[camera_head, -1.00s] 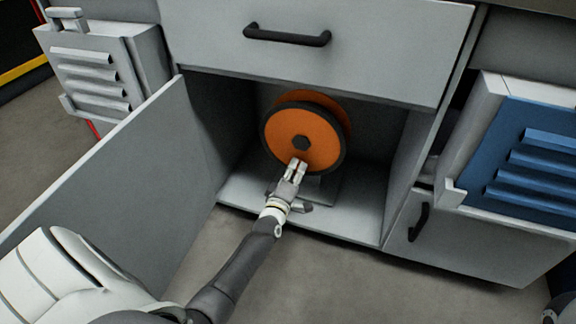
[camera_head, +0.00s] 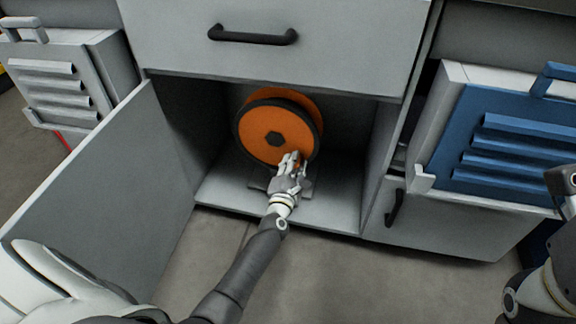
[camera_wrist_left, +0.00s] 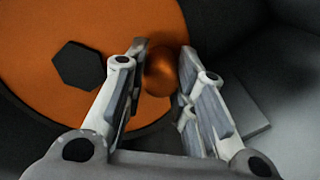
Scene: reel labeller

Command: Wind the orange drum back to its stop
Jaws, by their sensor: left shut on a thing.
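The orange drum (camera_head: 262,136) stands upright inside the open cabinet, with a black rim and a black hex hub at its centre. It fills the upper left of the left wrist view (camera_wrist_left: 30,35). My left gripper (camera_head: 291,158) is at the drum's lower right face. In the left wrist view, its fingers (camera_wrist_left: 160,75) are shut on a round orange knob (camera_wrist_left: 159,74) near the drum's rim. In the head view the fingers mostly hide the knob. An arm part at the right edge is mine, but my right gripper's fingertips cannot be made out.
The cabinet's open door (camera_head: 100,165) stands to the left of my left arm. A drawer with a black handle (camera_head: 253,36) is above the opening. A blue louvred box (camera_head: 500,140) is at the right and a grey louvred box (camera_head: 60,90) at the left.

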